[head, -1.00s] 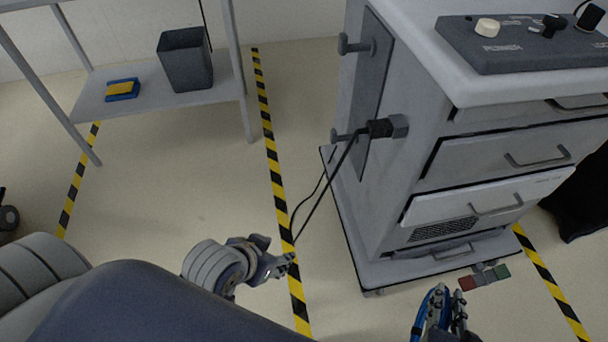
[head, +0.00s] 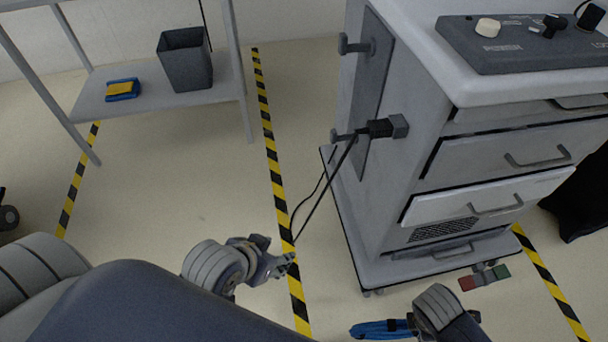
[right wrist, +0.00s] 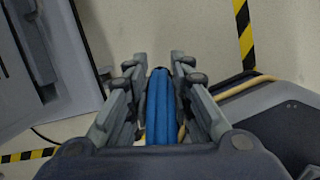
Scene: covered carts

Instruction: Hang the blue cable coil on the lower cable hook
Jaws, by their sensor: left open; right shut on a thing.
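The blue cable coil (head: 378,329) is at the bottom of the head view, right of centre, extending left from my right gripper (head: 408,323). In the right wrist view the coil (right wrist: 160,108) lies between the two fingers of the right gripper (right wrist: 159,68), which is shut on it. The lower cable hook (head: 340,136) sticks out left from the cart's side panel, well above and apart from the coil. The upper hook (head: 346,44) is above it on the same panel. My left gripper (head: 286,264) is open and empty over the floor left of the cart.
A black plug (head: 379,128) with a hanging black cable (head: 324,192) sits beside the lower hook. The cart (head: 420,165) has drawers and a control box (head: 520,45) on top. A shelf (head: 150,92) holds a grey bin (head: 186,62). Floor between them is clear.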

